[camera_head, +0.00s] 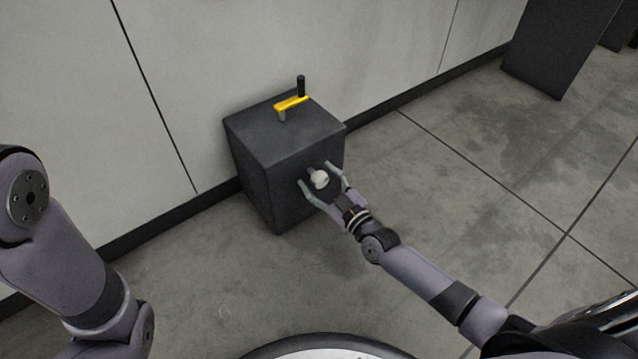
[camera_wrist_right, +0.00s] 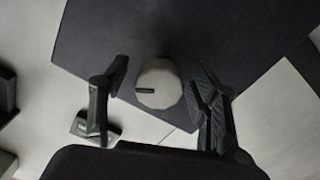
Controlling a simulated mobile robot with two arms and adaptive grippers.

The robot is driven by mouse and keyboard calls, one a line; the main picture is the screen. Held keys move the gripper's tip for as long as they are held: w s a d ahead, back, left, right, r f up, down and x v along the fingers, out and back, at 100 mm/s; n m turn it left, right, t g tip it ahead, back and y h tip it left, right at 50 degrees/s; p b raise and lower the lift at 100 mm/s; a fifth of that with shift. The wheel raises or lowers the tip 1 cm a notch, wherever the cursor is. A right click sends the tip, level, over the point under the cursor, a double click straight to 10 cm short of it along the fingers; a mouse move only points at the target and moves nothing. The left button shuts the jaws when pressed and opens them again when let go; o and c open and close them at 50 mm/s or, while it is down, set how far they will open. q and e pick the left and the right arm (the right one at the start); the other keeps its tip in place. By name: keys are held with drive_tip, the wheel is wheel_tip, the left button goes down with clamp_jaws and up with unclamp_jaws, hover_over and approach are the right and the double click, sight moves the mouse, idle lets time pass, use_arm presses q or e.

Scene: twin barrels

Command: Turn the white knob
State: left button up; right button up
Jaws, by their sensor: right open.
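The white knob (camera_head: 319,179) sits on the front face of a dark box (camera_head: 262,176). In the right wrist view the knob (camera_wrist_right: 159,84) is a pale faceted disc with a short dark mark left of its middle. My right gripper (camera_head: 321,181) is open, with one finger on each side of the knob. My left gripper is out of view; only my left arm shows at the left.
A yellow crank (camera_head: 291,103) with a black upright handle (camera_head: 301,86) stands on top of the box. A pale wall (camera_head: 190,60) is behind the box. Another dark block (camera_head: 560,45) stands at the upper right. The concrete floor (camera_head: 480,170) to the right is clear.

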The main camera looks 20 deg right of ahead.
drive_tip(key=shift+w, duration=0.2)
drive_tip(key=shift+c, duration=0.5)
drive_tip(key=c, duration=1.1)
